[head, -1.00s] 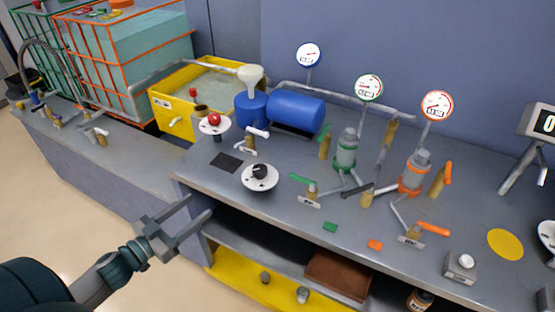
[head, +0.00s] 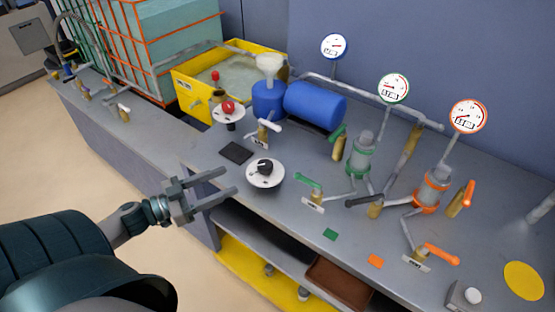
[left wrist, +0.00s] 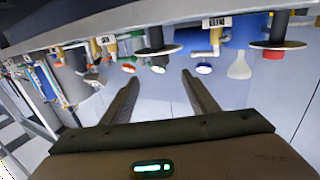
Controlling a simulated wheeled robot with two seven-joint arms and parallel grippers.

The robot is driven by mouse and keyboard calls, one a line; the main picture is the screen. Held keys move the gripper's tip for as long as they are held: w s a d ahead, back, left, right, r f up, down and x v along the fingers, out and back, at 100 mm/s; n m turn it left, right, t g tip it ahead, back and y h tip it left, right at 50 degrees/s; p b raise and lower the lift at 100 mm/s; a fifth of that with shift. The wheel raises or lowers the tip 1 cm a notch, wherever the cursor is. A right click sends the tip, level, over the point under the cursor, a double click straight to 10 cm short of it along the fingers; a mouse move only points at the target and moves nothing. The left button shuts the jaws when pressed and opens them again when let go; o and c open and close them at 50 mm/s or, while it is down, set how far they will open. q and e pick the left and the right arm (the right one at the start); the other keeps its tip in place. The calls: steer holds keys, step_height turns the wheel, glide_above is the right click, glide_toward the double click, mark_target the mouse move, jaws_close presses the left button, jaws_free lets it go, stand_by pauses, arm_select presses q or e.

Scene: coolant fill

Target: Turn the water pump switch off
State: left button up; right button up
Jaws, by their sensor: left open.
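The switch that looks like the water pump switch is a black rotary knob (head: 265,167) on a round white dial plate (head: 264,181), near the front edge of the grey bench. My left gripper (head: 230,181) is open and empty, just left of the dial and apart from it, with its fingers pointing at it. In the left wrist view, which is upside down, the dial plate (left wrist: 158,50) shows edge-on ahead of the open left fingers (left wrist: 160,75). The dial's marks are too small to read. My right gripper is not in view.
A green-handled valve (head: 310,184) is to the right. A dark square (head: 236,152) lies left of the dial. Open shelves are below.

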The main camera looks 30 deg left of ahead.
mark_target(271, 162)
arm_select(q)
steer(key=p+x, duration=0.1)
steer(key=x, duration=0.3)
steer(key=shift+w+d+r, duration=0.1)
steer(key=shift+w+r, duration=0.05)
steer(key=shift+w, duration=0.15)
steer(key=p+x, duration=0.3)
steer(key=x, duration=0.7)
steer(key=shift+w+d, duration=0.25)
steer(key=shift+w, duration=0.05)
steer(key=shift+x, duration=1)
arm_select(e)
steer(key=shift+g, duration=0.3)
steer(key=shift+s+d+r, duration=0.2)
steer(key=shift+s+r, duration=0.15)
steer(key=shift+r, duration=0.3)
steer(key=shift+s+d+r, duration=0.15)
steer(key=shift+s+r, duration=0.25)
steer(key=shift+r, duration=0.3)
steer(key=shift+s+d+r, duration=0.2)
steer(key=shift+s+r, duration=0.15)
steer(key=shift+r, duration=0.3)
arm_select(q)
steer(key=c, duration=1)
steer(key=shift+c, duration=0.2)
